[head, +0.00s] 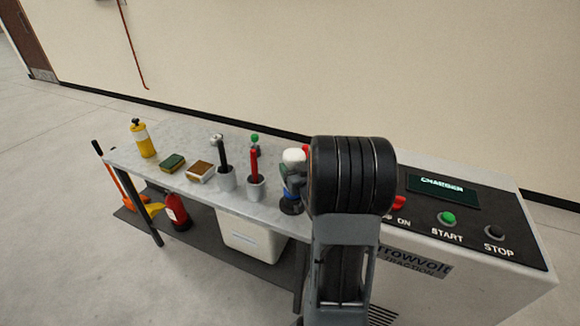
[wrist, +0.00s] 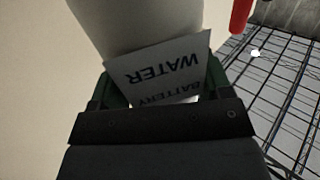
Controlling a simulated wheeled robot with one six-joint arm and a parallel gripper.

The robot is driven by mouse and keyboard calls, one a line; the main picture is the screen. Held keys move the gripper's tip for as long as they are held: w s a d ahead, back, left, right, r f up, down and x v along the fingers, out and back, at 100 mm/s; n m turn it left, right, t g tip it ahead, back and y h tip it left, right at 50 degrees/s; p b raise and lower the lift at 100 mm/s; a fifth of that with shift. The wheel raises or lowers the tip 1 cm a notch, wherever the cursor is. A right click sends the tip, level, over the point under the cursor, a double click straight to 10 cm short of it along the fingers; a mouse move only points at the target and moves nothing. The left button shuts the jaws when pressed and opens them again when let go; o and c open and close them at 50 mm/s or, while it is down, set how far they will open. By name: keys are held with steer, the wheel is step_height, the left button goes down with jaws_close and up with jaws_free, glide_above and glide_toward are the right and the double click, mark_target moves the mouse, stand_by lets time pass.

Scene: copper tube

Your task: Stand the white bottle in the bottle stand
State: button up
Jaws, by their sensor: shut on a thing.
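The white bottle (wrist: 130,28) fills the upper middle of the wrist view, with a label reading "BATTERY WATER" facing the camera. My gripper (wrist: 157,92) is shut on it, with a dark green finger at each side of the label. In the head view the bottle's white upper part (head: 293,156) shows just left of my arm, with red beside it. A dark blue round base (head: 291,206), perhaps the bottle stand, shows on the bench below the bottle. My arm hides part of this area, and I cannot tell whether bottle and base touch.
The charger cabinet (head: 440,260) stands on the right. A white bin (head: 252,238) is below the bench.

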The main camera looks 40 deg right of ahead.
steer(key=shift+f, duration=0.3)
steer(key=o, duration=1.3)
steer(key=shift+o, duration=0.2)
steer(key=shift+f, duration=0.1)
